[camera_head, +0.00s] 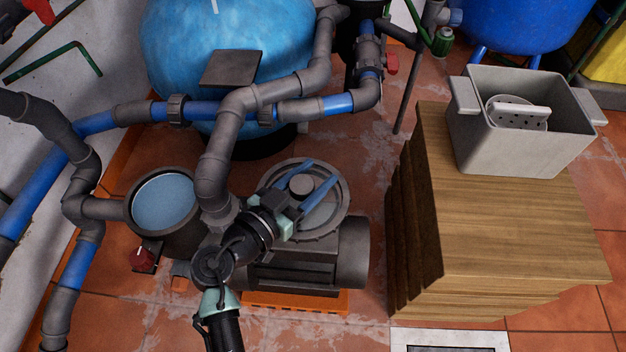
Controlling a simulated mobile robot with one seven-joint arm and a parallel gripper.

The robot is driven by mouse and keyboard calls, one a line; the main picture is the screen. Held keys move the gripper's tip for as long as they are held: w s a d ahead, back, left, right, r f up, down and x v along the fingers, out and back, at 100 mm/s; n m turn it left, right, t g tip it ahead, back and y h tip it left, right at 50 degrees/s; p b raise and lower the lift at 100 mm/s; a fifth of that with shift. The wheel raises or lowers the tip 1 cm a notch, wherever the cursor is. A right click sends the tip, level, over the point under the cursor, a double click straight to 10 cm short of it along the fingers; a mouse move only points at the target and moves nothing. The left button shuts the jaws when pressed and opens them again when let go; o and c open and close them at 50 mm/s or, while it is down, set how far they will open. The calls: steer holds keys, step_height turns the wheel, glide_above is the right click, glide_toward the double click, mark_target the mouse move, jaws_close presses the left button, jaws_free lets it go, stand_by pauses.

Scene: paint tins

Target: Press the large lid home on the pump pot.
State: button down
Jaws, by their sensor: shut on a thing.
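The large lid (322,216) is a round disc with a grey rim, a clearer middle and a knob (301,186) at its centre. My gripper (321,172) has its two blue fingers on either side of the knob, shut on it. The lid is above or beside the pump's dark motor body (340,252); its exact height cannot be told. My wrist hides part of its lower left edge. The pump pot (133,222) stands to the left, its round mouth open, with pale blue water (165,203) inside. The lid is apart from the pot, to its right.
A thick grey pipe (215,170) rises between pot and lid, joining blue pipework near the blue tank (225,40). A red knob (142,260) sits below the pot. At right, a wooden block (490,235) bears a grey bin (520,150) with a perforated white basket (517,113).

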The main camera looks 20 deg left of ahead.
steer(key=shift+r, duration=0.15)
steer(key=c, duration=1)
jaws_free()
steer(key=c, duration=0.5)
steer(key=shift+d, duration=0.1)
steer(key=shift+n+y, duration=0.6)
steer(key=shift+y, duration=0.2)
steer(key=d+p, duration=0.2)
steer(key=w+d+r+p, duration=0.1)
steer(key=d+p, duration=0.1)
steer(key=d+r+p, duration=0.1)
steer(key=d+p, duration=0.1)
steer(key=shift+w+d, duration=0.3)
steer(key=shift+d, duration=0.05)
steer(key=d+p, duration=0.1)
steer(key=s+d+n+y+p, duration=0.1)
steer(key=d+p, duration=0.1)
steer(key=d+r+y+p, duration=0.1)
steer(key=shift+s+d+t, duration=0.15)
steer(key=shift+s+t, duration=0.1)
steer(key=shift+t, duration=0.15)
steer(key=shift+s+d+f+n+y+p, duration=0.1)
steer(key=shift+s+d+n+y+p, duration=0.25)
steer(key=shift+p, duration=0.15)
